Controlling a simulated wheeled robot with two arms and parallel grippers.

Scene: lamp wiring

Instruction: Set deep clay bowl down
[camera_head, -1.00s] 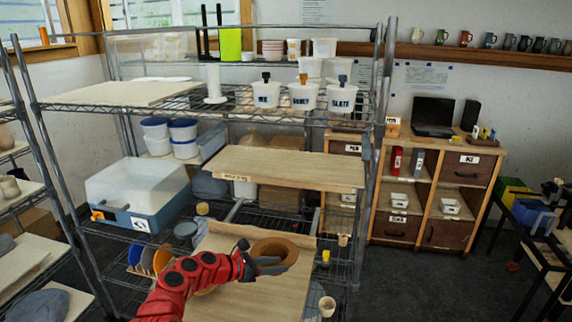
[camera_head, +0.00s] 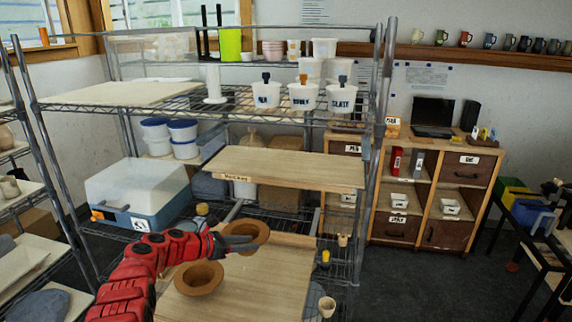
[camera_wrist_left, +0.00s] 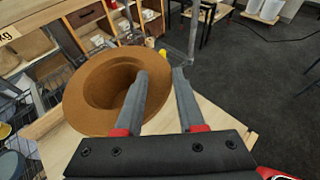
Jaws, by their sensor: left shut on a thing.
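A brown clay bowl (camera_head: 259,230) with a wide rim is at my left gripper (camera_head: 252,243), over the back part of the lower wooden board (camera_head: 270,285). In the left wrist view the bowl (camera_wrist_left: 90,98) shows its deep hollow. One finger of the gripper (camera_wrist_left: 160,82) reaches over the hollow and the other is outside the rim; the jaws are shut on the bowl's wall. I cannot tell whether its base touches the board. A second brown bowl (camera_head: 199,279) stands on the board, nearer the front left. My right gripper is not in view.
An upper wooden board (camera_head: 290,168) with a label lies above and behind the held bowl. A blue-white box (camera_head: 140,190) stands at left. A small cup (camera_head: 327,306) is near the front right. The lower board's right front is clear.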

